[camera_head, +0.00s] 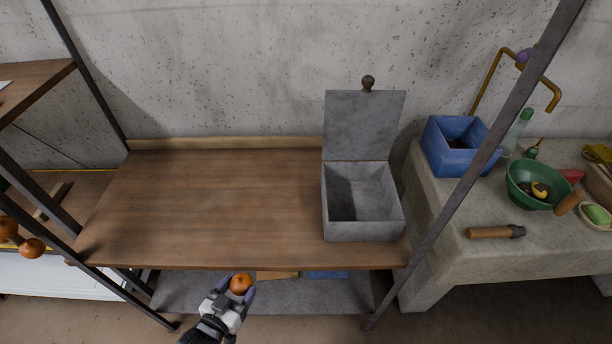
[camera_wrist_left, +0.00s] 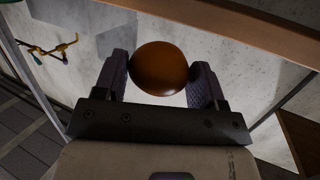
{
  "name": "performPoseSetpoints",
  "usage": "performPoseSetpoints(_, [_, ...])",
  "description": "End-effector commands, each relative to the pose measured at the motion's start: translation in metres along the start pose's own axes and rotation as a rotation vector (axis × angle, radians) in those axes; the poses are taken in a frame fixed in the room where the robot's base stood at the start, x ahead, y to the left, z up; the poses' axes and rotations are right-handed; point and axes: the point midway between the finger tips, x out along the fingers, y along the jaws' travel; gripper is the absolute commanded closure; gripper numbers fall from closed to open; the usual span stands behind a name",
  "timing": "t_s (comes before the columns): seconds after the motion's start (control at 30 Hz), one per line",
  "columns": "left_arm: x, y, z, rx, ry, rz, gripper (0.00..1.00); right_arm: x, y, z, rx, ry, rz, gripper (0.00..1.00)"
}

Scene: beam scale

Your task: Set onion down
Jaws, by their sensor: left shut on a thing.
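The onion (camera_head: 240,284) is round and orange-brown. My left gripper (camera_head: 238,290) is shut on it, in front of the wooden shelf's front edge in the head view. In the left wrist view the onion (camera_wrist_left: 160,69) sits between the two fingers of the left gripper (camera_wrist_left: 162,78). The wooden shelf board (camera_head: 200,205) is bare over its left and middle parts. My right gripper is not in view.
An open grey box (camera_head: 362,232) with its lid (camera_head: 364,125) raised stands at the shelf's right end. Dark metal posts (camera_head: 470,170) frame the shelf. A stone counter (camera_head: 450,225) at right holds a blue bin (camera_head: 455,160), a green bowl (camera_head: 522,193) and a wooden-handled tool (camera_head: 490,232).

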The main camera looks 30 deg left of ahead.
Motion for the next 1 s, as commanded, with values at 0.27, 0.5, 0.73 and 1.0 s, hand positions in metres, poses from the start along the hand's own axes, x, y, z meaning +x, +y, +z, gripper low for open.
performPoseSetpoints(0.27, [-0.005,-0.004,0.036,-0.004,-0.006,-0.018,0.61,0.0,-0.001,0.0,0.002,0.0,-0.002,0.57])
performPoseSetpoints(0.5, [-0.03,0.019,0.051,-0.003,0.002,-0.008,0.61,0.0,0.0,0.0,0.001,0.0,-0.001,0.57])
performPoseSetpoints(0.73, [-0.013,0.048,0.011,0.005,0.007,0.026,0.61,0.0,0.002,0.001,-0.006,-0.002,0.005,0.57])
performPoseSetpoints(1.0, [0.022,0.086,-0.075,0.015,0.016,0.077,0.61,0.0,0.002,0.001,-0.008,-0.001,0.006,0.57])
